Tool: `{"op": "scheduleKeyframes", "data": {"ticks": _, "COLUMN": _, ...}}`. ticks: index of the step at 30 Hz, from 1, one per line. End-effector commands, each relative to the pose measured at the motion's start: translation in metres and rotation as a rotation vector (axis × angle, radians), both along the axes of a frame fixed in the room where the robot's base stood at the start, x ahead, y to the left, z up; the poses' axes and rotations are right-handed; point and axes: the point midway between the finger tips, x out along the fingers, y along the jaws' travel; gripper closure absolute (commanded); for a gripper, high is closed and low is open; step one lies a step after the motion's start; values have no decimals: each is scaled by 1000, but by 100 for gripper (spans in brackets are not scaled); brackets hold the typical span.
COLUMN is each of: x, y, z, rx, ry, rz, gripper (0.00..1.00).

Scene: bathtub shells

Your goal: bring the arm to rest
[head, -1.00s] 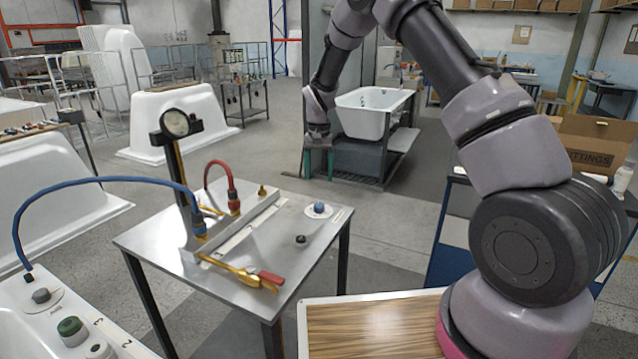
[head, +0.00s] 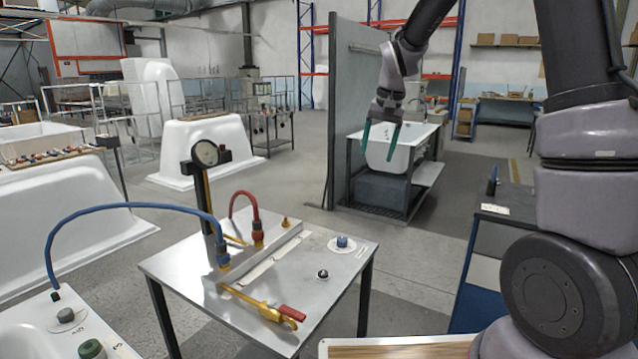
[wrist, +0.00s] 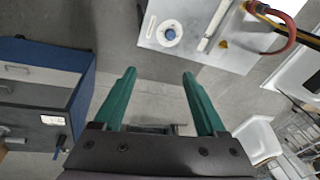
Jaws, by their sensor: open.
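My gripper (head: 379,140) hangs raised in the head view, above and behind the metal table, with the far bathtub behind it. Its two green fingers point down and stand apart with nothing between them. In the wrist view my gripper (wrist: 158,75) is open over bare grey floor. My arm rises at the right of the head view and bends over at the top, partly out of frame.
A metal table (head: 330,262) with a gauge (head: 206,154), red and blue hoses and a yellow valve stands in front. A blue cabinet (wrist: 40,80) stands to the right in the head view. A white tub (head: 402,146) stands behind. White shells are at left.

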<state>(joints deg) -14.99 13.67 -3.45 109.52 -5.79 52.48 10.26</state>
Motion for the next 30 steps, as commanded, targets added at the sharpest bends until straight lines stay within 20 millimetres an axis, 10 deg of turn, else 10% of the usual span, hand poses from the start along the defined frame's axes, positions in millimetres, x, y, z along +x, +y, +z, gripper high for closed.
{"op": "scheduleKeyframes", "data": {"ticks": 15, "x": -139, "y": -64, "z": 110, "rx": 72, "ry": -216, "rz": -43, "gripper": 26}}
{"op": "scheduleKeyframes", "data": {"ticks": 30, "x": -259, "y": -91, "z": 123, "rx": 79, "ry": -398, "rz": -69, "gripper": 26}}
